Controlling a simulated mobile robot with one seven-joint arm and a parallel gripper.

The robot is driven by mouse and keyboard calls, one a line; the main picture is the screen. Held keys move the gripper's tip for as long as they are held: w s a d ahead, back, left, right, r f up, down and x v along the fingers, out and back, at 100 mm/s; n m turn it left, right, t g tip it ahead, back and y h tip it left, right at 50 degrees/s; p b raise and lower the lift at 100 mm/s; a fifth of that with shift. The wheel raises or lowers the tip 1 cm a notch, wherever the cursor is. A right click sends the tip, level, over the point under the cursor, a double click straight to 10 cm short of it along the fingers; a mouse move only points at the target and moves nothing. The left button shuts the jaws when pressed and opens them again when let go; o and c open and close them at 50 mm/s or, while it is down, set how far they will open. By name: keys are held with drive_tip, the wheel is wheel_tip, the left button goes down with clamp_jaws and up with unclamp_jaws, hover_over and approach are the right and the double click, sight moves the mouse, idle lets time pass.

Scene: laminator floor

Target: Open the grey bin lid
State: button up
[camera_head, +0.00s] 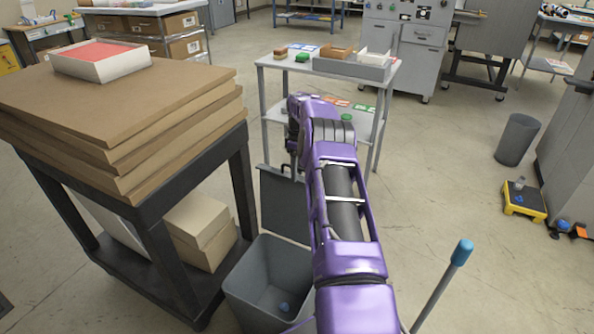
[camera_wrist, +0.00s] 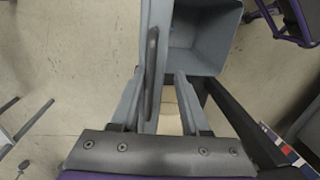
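The grey bin (camera_head: 262,283) stands on the floor beside the dark cart, with a small blue item (camera_head: 284,307) inside. Its dark grey lid (camera_head: 283,205) stands up, roughly vertical, at the bin's far edge, so the bin mouth is uncovered. My arm hides part of the bin and lid. In the wrist view the bin (camera_wrist: 207,38) is seen from above, with the lid (camera_wrist: 158,18) nearly edge-on and a dark bar handle (camera_wrist: 152,70) on it. My gripper (camera_wrist: 158,78) has its fingers spread, with the handle showing between them; I cannot tell whether they touch.
A dark cart (camera_head: 165,243) stacked with brown boards stands close on the left. A light work table (camera_head: 262,62) with trays and coloured items is beyond my arm. A second bin (camera_head: 517,140) and a yellow scale-like platform (camera_head: 525,202) are on the right. Floor between is open.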

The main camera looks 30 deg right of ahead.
drive_tip(key=shift+w+r, duration=0.1)
drive_tip(key=shift+w+r, duration=0.1)
drive_tip(key=shift+r, duration=0.45)
wheel_tip(320, 180, up, 16)
drive_tip(key=d+p, duration=0.1)
drive_tip(key=p, duration=0.5)
drive_tip(key=shift+w+p, duration=0.25)
drive_tip(key=shift+p, duration=0.1)
drive_tip(key=shift+r, duration=0.1)
